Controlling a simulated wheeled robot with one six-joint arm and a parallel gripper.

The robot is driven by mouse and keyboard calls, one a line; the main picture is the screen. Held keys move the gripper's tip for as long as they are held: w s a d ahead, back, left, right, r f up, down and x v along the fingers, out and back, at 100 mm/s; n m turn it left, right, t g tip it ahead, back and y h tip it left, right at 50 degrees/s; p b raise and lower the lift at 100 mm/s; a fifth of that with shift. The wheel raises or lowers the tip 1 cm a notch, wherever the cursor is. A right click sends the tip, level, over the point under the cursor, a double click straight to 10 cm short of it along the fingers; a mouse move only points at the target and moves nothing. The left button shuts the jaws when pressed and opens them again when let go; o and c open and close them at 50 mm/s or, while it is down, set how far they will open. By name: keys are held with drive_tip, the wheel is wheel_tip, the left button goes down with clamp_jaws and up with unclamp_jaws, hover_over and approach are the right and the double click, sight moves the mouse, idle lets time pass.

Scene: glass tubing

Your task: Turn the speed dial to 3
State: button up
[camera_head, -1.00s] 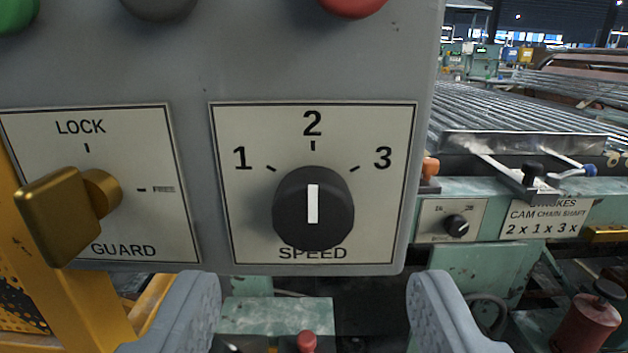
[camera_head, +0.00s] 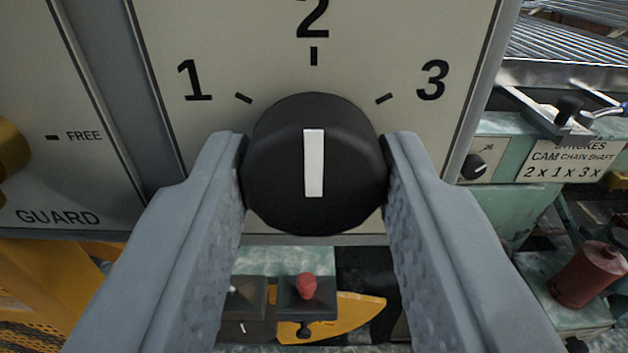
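The speed dial (camera_head: 275,175) is a round black knob with a white pointer bar (camera_head: 314,165). The bar stands upright, in line with the mark under 2. The numbers 1 (camera_head: 195,80), 2 (camera_head: 313,18) and 3 (camera_head: 432,80) are printed on the cream plate around it. My gripper (camera_head: 314,185) has one grey finger on each side of the dial, left and right. The fingers lie close against its sides and appear to touch it. The word SPEED below the dial is hidden.
The guard plate (camera_head: 75,185) is at the left, with part of a brass key (camera_head: 12,160) at the picture's edge. Below the panel are a small red knob (camera_head: 305,284) and a yellow part (camera_head: 350,315). A red cylinder (camera_head: 590,275) stands at lower right.

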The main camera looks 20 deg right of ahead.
drive_tip(key=shift+c, duration=0.9)
drive_tip(key=shift+m, duration=0.3)
drive_tip(key=m, duration=0.5)
drive_tip(key=shift+m, duration=0.3)
drive_tip(key=m, duration=0.5)
drive_tip(key=shift+a+m, duration=0.1)
drive_tip(key=shift+m, duration=0.2)
drive_tip(key=o, duration=1)
